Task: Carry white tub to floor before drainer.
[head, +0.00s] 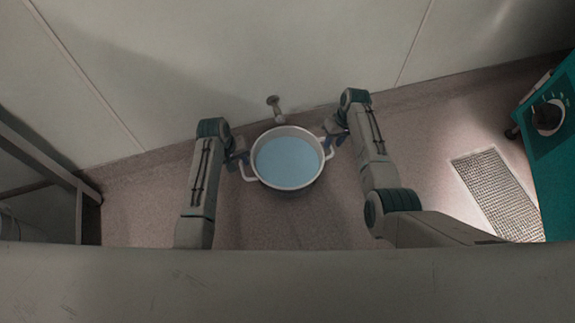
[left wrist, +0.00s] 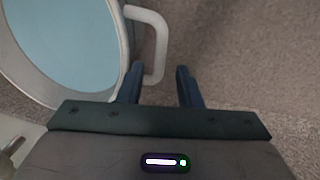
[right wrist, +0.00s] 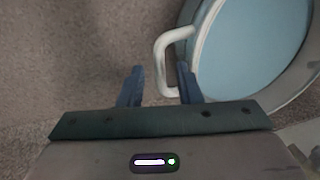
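The white tub (head: 288,184) is a round basin with two side handles and a pale blue surface inside. It appears to stand on the floor by the wall, below a small spout. My left gripper (head: 241,160) is at its left handle; in the left wrist view the fingers (left wrist: 160,82) are apart, with the handle (left wrist: 160,45) reaching in between them. My right gripper (head: 334,134) is at the right handle; in the right wrist view the fingers (right wrist: 160,82) are apart, with the handle (right wrist: 159,60) between them. I cannot tell whether any finger touches a handle.
A metal spout (head: 275,106) sticks out from the wall just behind the tub. A perforated floor grate (head: 497,193) lies at the right, beside a teal machine (head: 553,135) with a dial. A metal frame (head: 40,160) stands at the left. Floor between tub and grate is partly covered by my right arm.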

